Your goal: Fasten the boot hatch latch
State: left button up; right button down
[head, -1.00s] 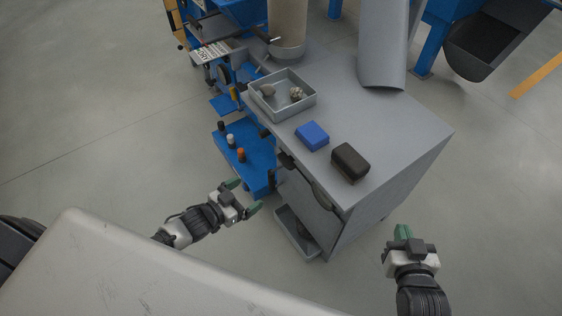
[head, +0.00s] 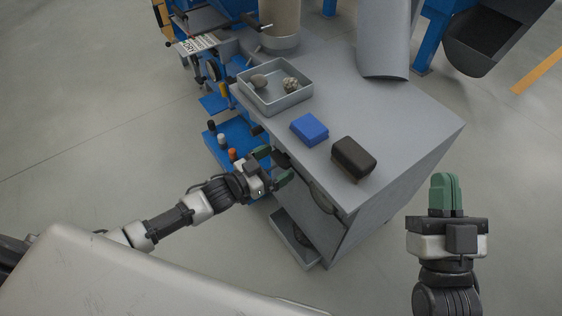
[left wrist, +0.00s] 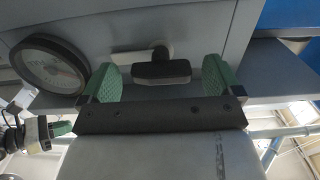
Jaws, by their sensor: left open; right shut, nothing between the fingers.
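The boot hatch latch shows in the left wrist view as a dark bar handle (left wrist: 162,72) on a short stem, with a pale metal strip beside it, on the grey cabinet front (left wrist: 200,40). The bar lies crosswise in that picture. My left gripper (head: 274,165) is open at the cabinet's front face, below the top edge. In the left wrist view its green fingers (left wrist: 162,78) stand to either side of the bar, with gaps, not gripping it. In the head view the gripper largely hides the latch. My right gripper (head: 445,193) is shut and empty, right of the cabinet.
A round dark-rimmed gauge (left wrist: 50,65) sits left of the latch. On the cabinet top (head: 410,120) are a grey tray (head: 275,107), a blue block (head: 309,129) and a dark block (head: 353,157). A lower tray (head: 297,240) stands at the cabinet's foot. Open floor (head: 80,110) lies left.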

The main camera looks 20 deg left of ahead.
pick_arm(q)
jog(key=shift+x, duration=1.05)
pick_arm(e)
jog(key=shift+s+r+t, duration=0.5)
jog(key=shift+r+t, duration=0.25)
jog(key=shift+t, duration=0.05)
pick_arm(q)
jog(key=shift+c, duration=0.2)
